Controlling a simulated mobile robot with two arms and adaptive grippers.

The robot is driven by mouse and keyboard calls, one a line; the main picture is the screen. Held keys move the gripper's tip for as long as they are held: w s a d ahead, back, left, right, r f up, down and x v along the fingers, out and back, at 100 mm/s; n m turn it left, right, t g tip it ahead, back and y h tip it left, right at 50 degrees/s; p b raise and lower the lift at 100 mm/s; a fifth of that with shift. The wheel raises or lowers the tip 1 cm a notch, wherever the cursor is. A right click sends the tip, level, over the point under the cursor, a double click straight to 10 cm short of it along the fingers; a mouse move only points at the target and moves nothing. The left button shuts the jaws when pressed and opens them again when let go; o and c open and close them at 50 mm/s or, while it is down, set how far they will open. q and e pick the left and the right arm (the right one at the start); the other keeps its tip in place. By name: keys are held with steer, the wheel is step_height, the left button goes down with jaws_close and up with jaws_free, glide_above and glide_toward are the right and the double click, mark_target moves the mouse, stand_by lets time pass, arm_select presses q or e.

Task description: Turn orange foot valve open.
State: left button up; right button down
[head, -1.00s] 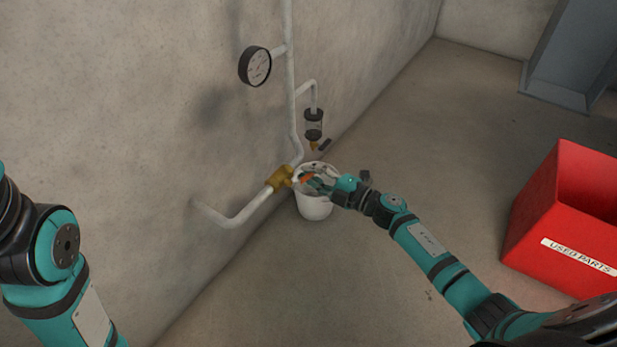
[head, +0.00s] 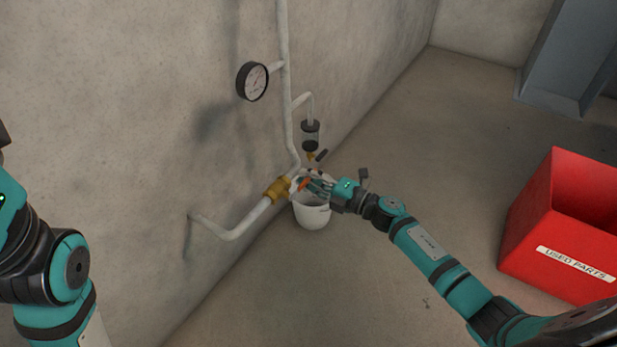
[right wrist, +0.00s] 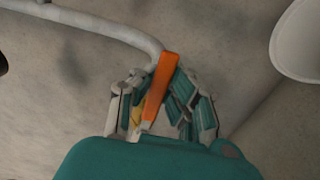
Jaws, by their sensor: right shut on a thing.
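The orange valve handle (head: 304,184) sits beside the brass valve body (head: 277,189) at the foot of the white pipe, just over the rim of a white bucket (head: 312,217). In the right wrist view the handle (right wrist: 161,88) shows as an orange bar standing up between the finger pads. My right gripper (head: 309,184) is shut on this handle; its fingers hide the handle's lower part. In the right wrist view the fingers (right wrist: 160,108) lie on both sides of it. Of my left arm only wrist and links show at the left edge; its fingers are out of view.
A red used parts bin (head: 525,235) stands at the right. The floor between bucket and bin is clear except for my right arm.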

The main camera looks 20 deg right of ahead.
steer(key=shift+s+f, duration=0.1)
steer(key=shift+f, duration=0.1)
steer(key=c, duration=1.3)
jaws_free()
steer(key=shift+d+r, duration=0.15)
steer(key=shift+o, duration=0.2)
steer(key=v, duration=1.2)
